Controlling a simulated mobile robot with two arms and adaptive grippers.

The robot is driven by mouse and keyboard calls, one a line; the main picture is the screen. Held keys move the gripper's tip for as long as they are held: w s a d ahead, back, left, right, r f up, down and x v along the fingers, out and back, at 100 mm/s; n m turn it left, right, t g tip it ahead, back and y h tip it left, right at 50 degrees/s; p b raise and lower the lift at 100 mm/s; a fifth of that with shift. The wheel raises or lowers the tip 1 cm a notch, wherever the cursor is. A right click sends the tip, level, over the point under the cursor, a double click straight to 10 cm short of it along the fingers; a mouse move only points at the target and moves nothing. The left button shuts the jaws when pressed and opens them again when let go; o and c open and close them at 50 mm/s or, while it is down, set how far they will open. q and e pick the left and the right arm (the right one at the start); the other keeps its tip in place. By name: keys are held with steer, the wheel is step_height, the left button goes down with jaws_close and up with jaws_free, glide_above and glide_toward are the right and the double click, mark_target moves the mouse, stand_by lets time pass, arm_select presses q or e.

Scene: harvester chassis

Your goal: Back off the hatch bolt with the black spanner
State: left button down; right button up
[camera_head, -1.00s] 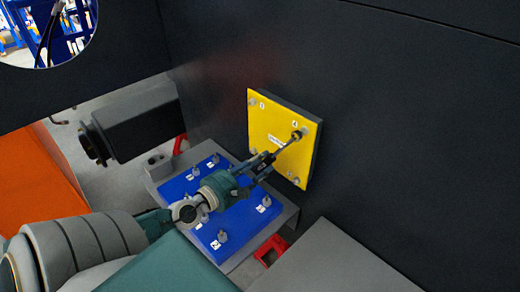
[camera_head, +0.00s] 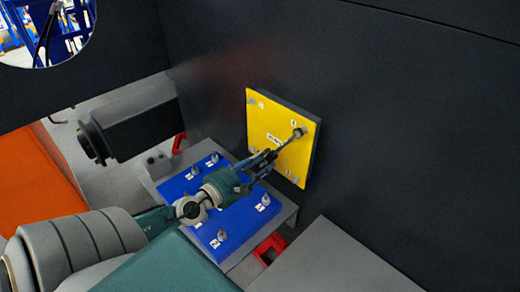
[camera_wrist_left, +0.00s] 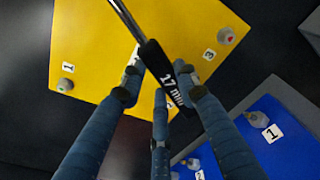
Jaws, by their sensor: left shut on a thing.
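The yellow hatch plate (camera_head: 268,118) is fixed on the dark wall, with a bolt near each corner and small number labels. My left gripper (camera_head: 262,165) is shut on the black handle of the spanner (camera_head: 285,143). The spanner's metal shaft reaches up to the right, and its head is at the upper right bolt (camera_head: 299,132); I cannot tell how well it is seated. In the left wrist view the fingers close around the black handle (camera_wrist_left: 160,70), marked "17 mm"; the spanner's head is out of that frame. My right gripper is not in view.
A blue panel (camera_head: 237,212) with several labelled bolts lies on a grey stand below the hatch. A dark box-shaped part (camera_head: 137,122) juts out at left, near an orange surface (camera_head: 42,180). A grey block (camera_head: 335,262) is at lower right.

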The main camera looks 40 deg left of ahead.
arm_select(q)
steer(key=shift+w+r, duration=0.15)
steer(key=shift+w, duration=0.6)
steer(key=shift+d, duration=0.15)
steer(key=d, duration=0.1)
steer(key=d+f+n, duration=0.1)
steer(key=d+n, duration=0.1)
steer(key=shift+f+h, duration=0.3)
steer(key=shift+n, duration=0.3)
steer(key=shift+s+d+f+n, duration=0.2)
steer(key=shift+d+n, duration=0.35)
steer(key=shift+d, duration=0.25)
steer(key=shift+s+d+f+n, duration=0.1)
steer(key=shift+d+f+n, duration=0.1)
steer(key=shift+d+n, duration=0.5)
steer(key=shift+d, duration=0.1)
